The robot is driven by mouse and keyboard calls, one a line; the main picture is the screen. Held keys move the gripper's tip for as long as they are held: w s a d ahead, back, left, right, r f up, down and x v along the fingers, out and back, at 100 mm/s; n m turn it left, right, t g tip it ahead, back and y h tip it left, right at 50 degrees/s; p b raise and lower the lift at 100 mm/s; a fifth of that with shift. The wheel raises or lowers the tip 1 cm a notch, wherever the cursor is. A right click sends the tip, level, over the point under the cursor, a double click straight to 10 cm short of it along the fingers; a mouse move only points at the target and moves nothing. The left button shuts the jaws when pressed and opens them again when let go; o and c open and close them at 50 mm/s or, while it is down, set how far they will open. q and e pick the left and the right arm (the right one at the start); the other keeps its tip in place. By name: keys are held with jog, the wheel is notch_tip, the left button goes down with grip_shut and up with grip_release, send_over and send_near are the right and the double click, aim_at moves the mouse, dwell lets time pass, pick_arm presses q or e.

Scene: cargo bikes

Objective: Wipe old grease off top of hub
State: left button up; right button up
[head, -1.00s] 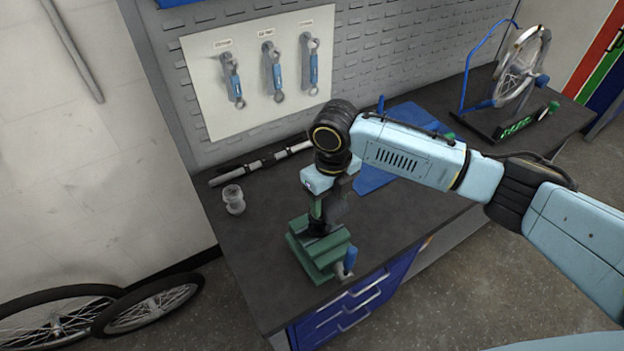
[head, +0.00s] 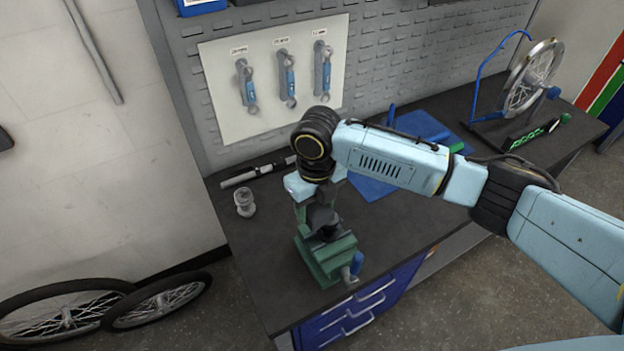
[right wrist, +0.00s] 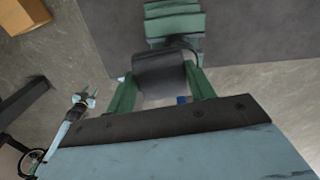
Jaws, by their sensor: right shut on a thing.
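My right gripper (head: 318,205) points down over the green bench vise (head: 318,262). It is shut on a dark grey, cloth-like thing (head: 323,220). In the right wrist view the dark thing (right wrist: 160,75) fills the space between the green fingers, with the vise (right wrist: 174,20) just beyond. I cannot make out a hub at the vise; the dark thing and gripper cover its top, and I cannot tell whether they touch it. A small pale grey spool-shaped thing (head: 244,203) stands on the bench to the left. My left gripper (right wrist: 87,98) shows small in the right wrist view, tips apart.
The dark workbench (head: 400,225) has a blue mat (head: 375,188) and a wheel on a truing stand (head: 530,80). A grey bar (head: 252,172) lies along the back. Wrenches (head: 288,80) hang on the wall panel. Loose wheels (head: 65,315) lean at lower left.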

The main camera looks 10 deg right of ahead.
jog(key=shift+d+r+p, duration=0.1)
jog(key=shift+r+p, duration=0.5)
jog(key=shift+r, duration=0.3)
notch_tip(320, 180, up, 2)
jog(key=shift+p, duration=0.35)
jog(key=shift+r, duration=1.15)
